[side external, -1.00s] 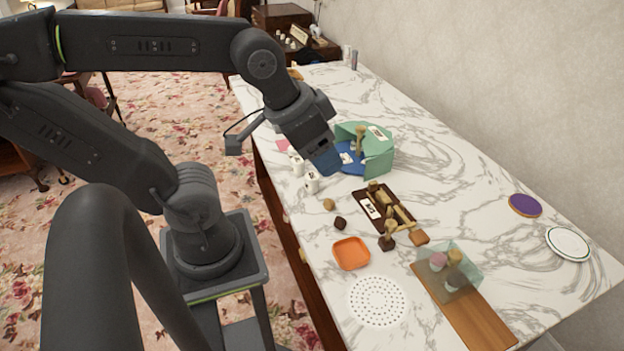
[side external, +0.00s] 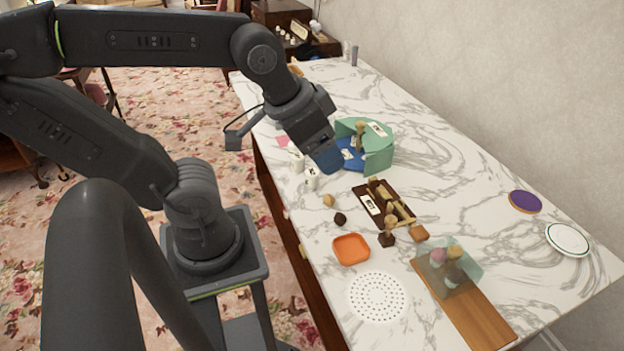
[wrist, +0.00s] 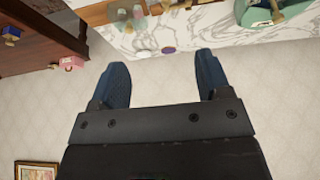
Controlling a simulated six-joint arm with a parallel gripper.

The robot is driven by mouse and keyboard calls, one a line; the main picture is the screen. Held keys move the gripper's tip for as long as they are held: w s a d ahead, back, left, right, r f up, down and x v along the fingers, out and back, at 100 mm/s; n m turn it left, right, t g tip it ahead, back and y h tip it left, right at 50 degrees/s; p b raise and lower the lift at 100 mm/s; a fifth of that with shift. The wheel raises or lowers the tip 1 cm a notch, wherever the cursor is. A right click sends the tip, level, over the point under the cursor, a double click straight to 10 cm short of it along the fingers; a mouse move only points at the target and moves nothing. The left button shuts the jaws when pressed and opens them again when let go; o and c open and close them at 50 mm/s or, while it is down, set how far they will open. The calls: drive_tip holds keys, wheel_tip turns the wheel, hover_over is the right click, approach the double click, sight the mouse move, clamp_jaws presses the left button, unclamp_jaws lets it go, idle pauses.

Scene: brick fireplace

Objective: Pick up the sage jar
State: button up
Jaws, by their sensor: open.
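My gripper (side external: 328,161) hangs over the marble table's left part, just left of a sage-green curved holder (side external: 378,157) with a label. In the wrist view my gripper (wrist: 163,72) has its two blue fingers wide apart with nothing between them. Small white labelled jars, one (side external: 311,179) below the gripper and one (side external: 297,162) left of it, stand near the table's left edge. Their labels are too small to read, so I cannot tell which jar is the sage one. The green holder also shows in the wrist view (wrist: 252,16).
A dark brown tray (side external: 369,189) holds wooden pieces. Nearer are an orange dish (side external: 351,249), a white perforated disc (side external: 378,299) and a clear cover (side external: 462,270) on a wooden board (side external: 476,318). Purple (side external: 525,202) and white (side external: 568,240) plates lie right. The far tabletop is mostly bare.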

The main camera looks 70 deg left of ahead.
drive_tip(key=w+a+f+n+g+y, duration=0.1)
drive_tip(key=w+a+f+n+g, duration=0.15)
drive_tip(key=w+a, duration=0.4)
drive_tip(key=n+g, duration=0.2)
drive_tip(key=n, duration=0.4)
approach(312, 172)
drive_tip(key=f, duration=0.5)
drive_tip(key=shift+w+a+f, duration=0.35)
drive_tip(key=shift+w+f, duration=0.05)
drive_tip(key=shift+w+a+f, duration=0.1)
drive_tip(key=shift+f, duration=1.45)
drive_tip(key=shift+w+a+f, duration=0.15)
drive_tip(key=shift+f, duration=1.35)
drive_tip(key=shift+c, duration=0.3)
drive_tip(key=c, duration=1)
